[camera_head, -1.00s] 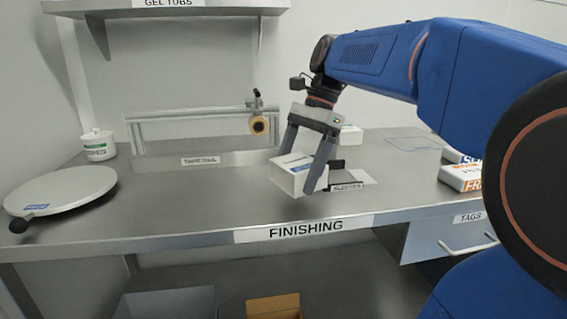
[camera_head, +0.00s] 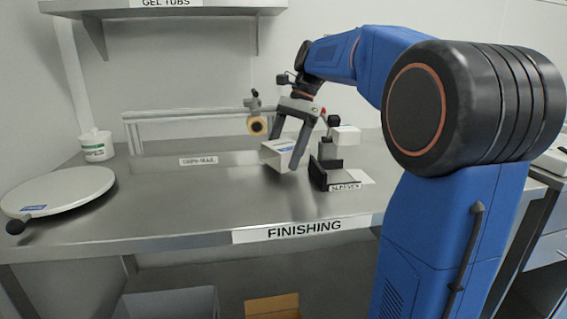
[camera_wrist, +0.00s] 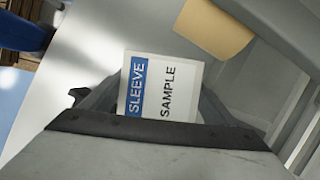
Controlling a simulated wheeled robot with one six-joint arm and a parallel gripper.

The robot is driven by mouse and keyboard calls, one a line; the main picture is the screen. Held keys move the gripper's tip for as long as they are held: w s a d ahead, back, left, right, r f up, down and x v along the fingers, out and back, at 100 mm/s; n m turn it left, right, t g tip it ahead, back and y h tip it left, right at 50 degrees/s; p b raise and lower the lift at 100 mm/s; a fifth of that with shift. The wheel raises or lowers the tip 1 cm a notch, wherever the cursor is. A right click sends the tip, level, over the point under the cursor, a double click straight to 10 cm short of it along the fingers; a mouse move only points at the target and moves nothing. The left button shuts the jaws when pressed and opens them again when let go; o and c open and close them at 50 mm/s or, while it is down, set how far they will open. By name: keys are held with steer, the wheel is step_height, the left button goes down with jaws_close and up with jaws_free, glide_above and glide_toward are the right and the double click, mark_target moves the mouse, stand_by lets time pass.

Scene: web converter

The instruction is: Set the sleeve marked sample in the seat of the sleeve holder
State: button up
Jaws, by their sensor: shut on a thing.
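My gripper (camera_head: 287,148) is shut on a white open-ended sleeve (camera_head: 276,157) above the table, left of the sleeve holder. In the wrist view the sleeve (camera_wrist: 174,90) sits between my fingers and reads "SLEEVE" on a blue band and "SAMPLE". The sleeve is tilted in the head view. The dark sleeve holder (camera_head: 330,176) stands on the table to the right, with a small label in front. A white box-like piece (camera_head: 345,136) shows at the holder's upper right; I cannot tell whether it is a part of it. The seat is not clearly visible.
A round white turntable (camera_head: 60,191) and a white tub (camera_head: 97,146) stand at the left. The tape rail (camera_head: 190,116) with a tape roll (camera_head: 257,126) stands behind.

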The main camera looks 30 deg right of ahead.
steer(key=shift+s+f, duration=0.1)
steer(key=shift+f, duration=1.4)
steer(key=shift+f, duration=0.15)
steer(key=o, duration=0.7)
steer(key=shift+f, duration=0.1)
steer(key=shift+o, duration=0.2)
